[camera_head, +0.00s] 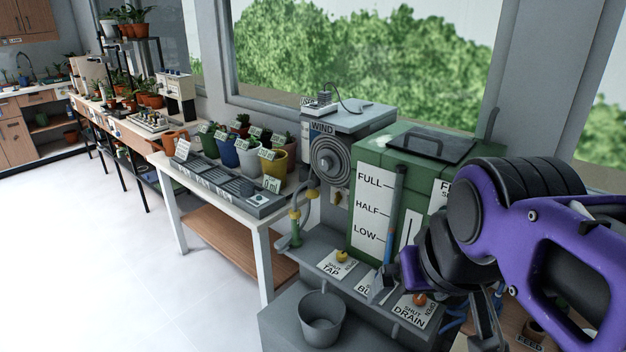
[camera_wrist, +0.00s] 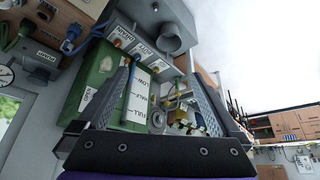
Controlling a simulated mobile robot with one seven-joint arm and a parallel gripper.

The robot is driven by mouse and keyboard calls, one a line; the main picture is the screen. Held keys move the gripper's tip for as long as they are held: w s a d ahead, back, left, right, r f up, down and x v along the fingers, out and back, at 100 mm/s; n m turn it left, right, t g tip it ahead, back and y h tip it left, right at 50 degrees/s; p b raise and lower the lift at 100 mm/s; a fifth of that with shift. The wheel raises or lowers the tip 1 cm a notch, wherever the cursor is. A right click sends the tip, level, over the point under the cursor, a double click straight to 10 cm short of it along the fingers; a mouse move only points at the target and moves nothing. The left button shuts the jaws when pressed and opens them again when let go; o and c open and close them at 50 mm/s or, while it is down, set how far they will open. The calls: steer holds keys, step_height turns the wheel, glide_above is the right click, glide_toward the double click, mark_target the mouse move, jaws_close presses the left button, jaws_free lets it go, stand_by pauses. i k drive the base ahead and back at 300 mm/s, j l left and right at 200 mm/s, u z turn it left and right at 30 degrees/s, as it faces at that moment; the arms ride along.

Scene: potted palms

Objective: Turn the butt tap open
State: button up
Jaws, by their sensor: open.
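The green water butt (camera_head: 378,180) stands on a grey stand with FULL, HALF and LOW marks. On the ledge below are labels for TAP, a partly hidden one starting "BU" (camera_head: 372,287), and DRAIN. A yellow knob (camera_head: 342,256) sits at the TAP label (camera_head: 334,264); an orange knob (camera_head: 420,299) sits at the DRAIN label (camera_head: 411,312). My gripper (camera_head: 432,308) is open and empty, in front of the butt's right side. In the wrist view, its fingers (camera_wrist: 163,65) spread either side of the ledge labels and the butt (camera_wrist: 92,88).
A grey bucket (camera_head: 322,320) stands below the ledge. A hose reel (camera_head: 333,160) and yellow-jointed pipe (camera_head: 295,215) are left of the butt. A white table (camera_head: 262,226) holds potted plants and a grey tray. Open floor (camera_head: 110,260) lies at the left.

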mark_target(342, 256)
steer(key=l+z, duration=0.1)
steer(key=z, duration=0.15)
steer(key=i+j+z, duration=0.1)
steer(key=j+z, duration=0.5)
steer(key=z, duration=0.2)
steer(key=j+z, duration=0.3)
steer(key=j, duration=0.55)
steer(key=i, duration=0.05)
